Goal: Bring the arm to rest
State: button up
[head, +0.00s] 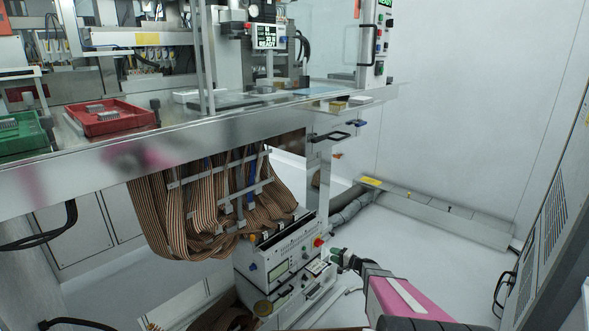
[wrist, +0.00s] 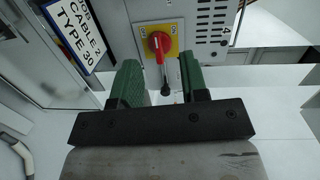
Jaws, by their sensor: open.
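My gripper (head: 340,257) is at the lower middle of the head view, at the end of my pink arm. It is close to the right side of the grey instrument unit (head: 268,268) under the bench. In the wrist view my gripper (wrist: 159,64) shows two green fingers spread apart, with nothing held between them. A red rotary switch (wrist: 159,43) on a yellow plate lies beyond the fingertips and shows in the gap. The red knob also shows in the head view (head: 318,242). I cannot tell whether a finger touches the switch.
The metal bench (head: 200,148) runs above, with a red tray (head: 110,119) and a green tray (head: 22,135). Ribbon cables (head: 205,215) hang beneath it. A panel (head: 548,235) stands at the right. White floor (head: 420,250) between unit and panel is clear.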

jog(key=s+a+r+n+g+h, duration=0.25)
jog(key=s+a+r+g, duration=0.2)
jog(key=s, duration=0.35)
jog(key=s+a+r+n+g+h, duration=0.2)
jog(key=s+a+r+n+g, duration=0.25)
jog(key=s, duration=0.45)
jog(key=s+d+r+g+h, duration=0.1)
jog(key=s+d+r+h, duration=0.3)
jog(key=s+r+h, duration=0.4)
jog(key=s+r, duration=0.3)
jog(key=s, duration=0.2)
jog(key=shift+s+r+g+h, duration=0.15)
jog(key=shift+r+g+h, duration=0.15)
jog(key=shift+r+h, duration=0.1)
jog(key=shift+c, duration=0.3)
